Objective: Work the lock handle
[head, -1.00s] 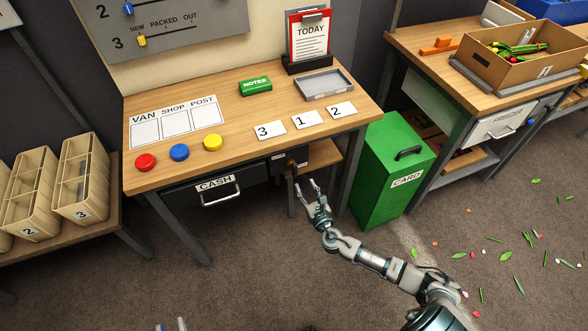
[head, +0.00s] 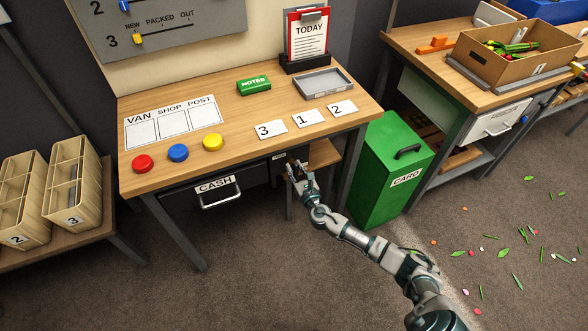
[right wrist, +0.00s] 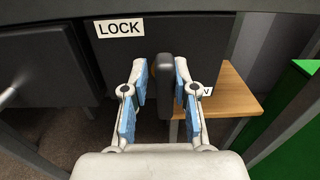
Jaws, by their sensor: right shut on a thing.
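The lock handle (right wrist: 165,85) is a dark upright bar on a dark panel under the desk, right of a white LOCK label (right wrist: 119,28). In the right wrist view it stands between the blue-padded fingers of my right gripper (right wrist: 160,83), which is shut on it. In the head view my right gripper (head: 296,172) is at the panel below the desk's front edge and mostly hides the handle. My left gripper is not in view.
The CASH drawer (head: 213,186) with a metal pull is left of the gripper. The desk (head: 235,125) overhangs the handle.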

